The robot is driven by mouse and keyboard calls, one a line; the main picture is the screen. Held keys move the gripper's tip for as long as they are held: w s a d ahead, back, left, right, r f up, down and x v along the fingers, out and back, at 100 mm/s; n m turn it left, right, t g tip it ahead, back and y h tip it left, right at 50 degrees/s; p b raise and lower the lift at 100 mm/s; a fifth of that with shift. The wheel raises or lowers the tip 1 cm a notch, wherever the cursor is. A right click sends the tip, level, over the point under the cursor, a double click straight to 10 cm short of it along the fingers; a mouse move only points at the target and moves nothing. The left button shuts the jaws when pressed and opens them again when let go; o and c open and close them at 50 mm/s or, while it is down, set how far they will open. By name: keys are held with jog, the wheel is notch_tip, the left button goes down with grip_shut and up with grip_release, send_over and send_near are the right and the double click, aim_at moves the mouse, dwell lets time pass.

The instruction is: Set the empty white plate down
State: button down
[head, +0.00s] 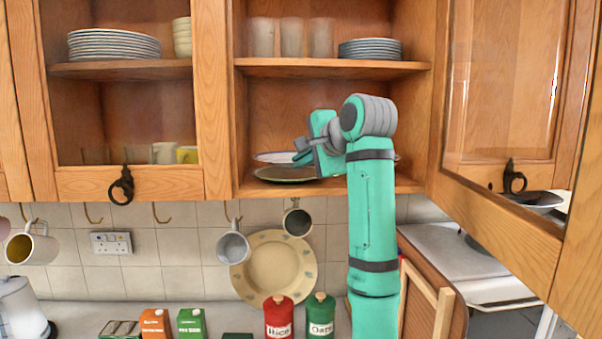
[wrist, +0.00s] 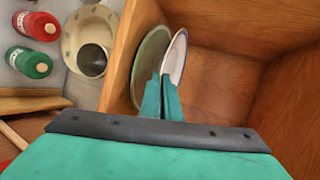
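The white plate (head: 273,157) is in the lower compartment of the open wall cupboard, roughly level and showing no food on it. My gripper (head: 303,157) has reached into the compartment and is shut on the plate's near rim. In the wrist view, the white plate (wrist: 177,58) runs down between the two teal fingertips (wrist: 164,88). A greenish plate (head: 285,174) lies on the cupboard floor just below it; it also shows in the wrist view (wrist: 150,58). A narrow gap shows between the two plates at the front. My arm hides the compartment's right part.
The upper shelf (head: 330,65) holds glasses (head: 291,37) and a plate stack (head: 370,49). An open glazed door (head: 500,90) stands at the right. Mugs (head: 233,246) hang below the cupboard. The compartment's back is clear in the wrist view.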

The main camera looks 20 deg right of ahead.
aim_at(302, 188)
jog(key=shift+f, duration=1.45)
jog(key=c, duration=2)
grip_release()
jog(key=shift+f, duration=0.1)
jog(key=v, duration=1.2)
